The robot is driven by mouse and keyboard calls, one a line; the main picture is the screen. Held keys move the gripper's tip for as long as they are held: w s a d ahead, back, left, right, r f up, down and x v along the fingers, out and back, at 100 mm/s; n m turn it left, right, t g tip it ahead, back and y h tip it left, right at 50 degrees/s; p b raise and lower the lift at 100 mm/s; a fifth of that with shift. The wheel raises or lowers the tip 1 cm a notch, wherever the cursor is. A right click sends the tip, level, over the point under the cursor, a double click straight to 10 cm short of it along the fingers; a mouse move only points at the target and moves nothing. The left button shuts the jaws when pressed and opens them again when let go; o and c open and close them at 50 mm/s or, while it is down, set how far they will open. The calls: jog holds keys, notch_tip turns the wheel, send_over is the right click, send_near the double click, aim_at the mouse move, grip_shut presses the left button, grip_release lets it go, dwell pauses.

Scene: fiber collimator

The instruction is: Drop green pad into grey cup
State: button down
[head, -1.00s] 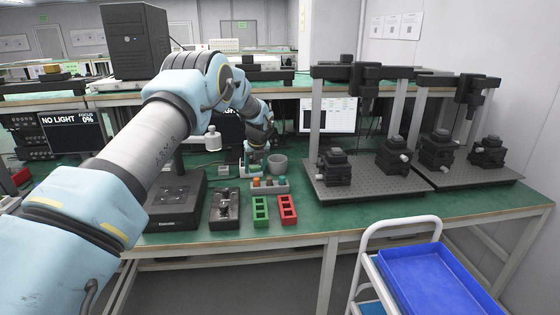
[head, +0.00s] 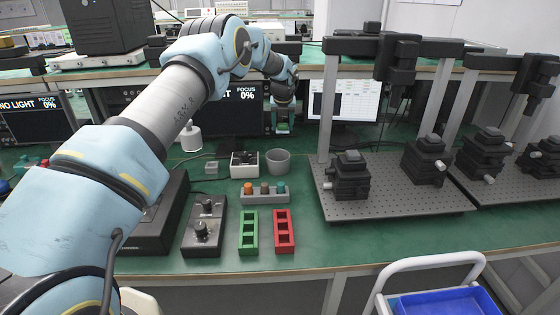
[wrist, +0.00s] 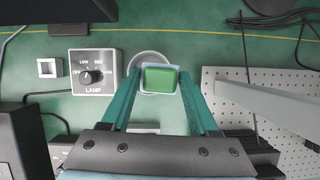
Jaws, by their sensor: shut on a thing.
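My gripper (head: 283,122) is shut on the green pad (wrist: 160,79), which sits between its two teal fingers in the wrist view. The pad is a small green block with a pale, light-blue rim. The grey cup (head: 278,161) stands upright on the green bench in the head view, and my gripper is raised above it. In the wrist view the cup's round rim (wrist: 144,57) shows behind the pad, which hides much of its opening. The pad is too small to make out clearly in the head view.
A lamp control box (head: 244,165) stands just left of the cup. A grey holder (head: 264,197) with coloured knobs is in front. A green tray (head: 249,232) and a red tray (head: 284,231) lie nearer the edge. A perforated plate (head: 400,214) with black stages is at right.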

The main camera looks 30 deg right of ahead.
notch_tip(320, 180, down, 6)
jog(key=b, duration=0.3)
jog(key=shift+r, duration=0.15)
jog(key=shift+c, duration=0.3)
grip_release()
jog(key=b+v, duration=0.3)
jog(key=v, duration=0.8)
